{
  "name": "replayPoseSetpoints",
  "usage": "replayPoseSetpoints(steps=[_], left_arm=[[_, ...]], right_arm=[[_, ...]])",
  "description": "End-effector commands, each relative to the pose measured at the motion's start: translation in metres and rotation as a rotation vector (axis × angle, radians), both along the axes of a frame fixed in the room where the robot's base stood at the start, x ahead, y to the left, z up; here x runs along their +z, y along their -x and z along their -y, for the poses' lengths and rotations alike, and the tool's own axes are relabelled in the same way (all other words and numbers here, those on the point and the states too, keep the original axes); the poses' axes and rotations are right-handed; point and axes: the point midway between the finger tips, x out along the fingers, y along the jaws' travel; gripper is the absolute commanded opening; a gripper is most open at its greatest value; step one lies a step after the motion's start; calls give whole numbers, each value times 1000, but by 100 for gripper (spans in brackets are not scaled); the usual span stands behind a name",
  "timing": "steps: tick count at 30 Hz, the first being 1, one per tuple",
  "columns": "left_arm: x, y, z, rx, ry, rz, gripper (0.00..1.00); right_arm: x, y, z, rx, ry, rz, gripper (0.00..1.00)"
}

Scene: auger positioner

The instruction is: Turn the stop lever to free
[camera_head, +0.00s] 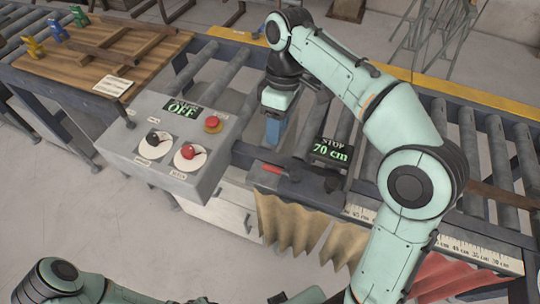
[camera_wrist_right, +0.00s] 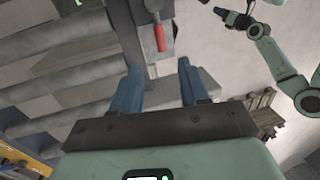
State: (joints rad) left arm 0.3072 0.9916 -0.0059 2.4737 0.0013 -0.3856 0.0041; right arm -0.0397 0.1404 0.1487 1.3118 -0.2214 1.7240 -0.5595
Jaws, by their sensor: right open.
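The stop lever (camera_head: 271,168) has a red handle and sits on the dark stop block at the front rail of the roller conveyor. A black display (camera_head: 331,151) beside it reads "STOP 70 cm". My right gripper (camera_head: 274,135) is open and empty, with blue fingers, above and behind the lever in the head view. In the right wrist view the red lever handle (camera_wrist_right: 159,38) lies beyond the gap between my open fingertips (camera_wrist_right: 159,67), apart from them. My left gripper (camera_wrist_right: 229,16) shows small at the top of the wrist view; its jaws are unclear.
A grey control box (camera_head: 170,145) with a display reading "OFF", knobs and a red button stands left of the lever. A wooden table (camera_head: 100,55) with small coloured figures is at upper left. Tan curtain strips (camera_head: 285,225) hang below the rail. A ruler (camera_head: 470,248) runs along the right front.

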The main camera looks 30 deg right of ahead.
Motion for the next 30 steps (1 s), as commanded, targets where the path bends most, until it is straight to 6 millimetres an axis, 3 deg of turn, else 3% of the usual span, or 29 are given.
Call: replayPoseSetpoints(steps=[1,6,15,21,29,30], left_arm=[[-9,6,0,1,0,-8,43],[-23,15,0,0,0,-18,43],[-36,23,0,0,0,-25,43],[-38,24,0,1,0,-26,43],[-38,23,0,0,0,-26,43],[-38,23,0,0,0,-26,43]], right_arm=[[-15,3,-1,0,0,-6,44],[-52,8,-7,0,0,-8,44],[-99,13,-15,0,0,-3,44],[-110,14,-16,-1,0,-2,44],[-111,14,-17,-1,-1,-1,44],[-111,14,-17,-1,-1,-1,34]])
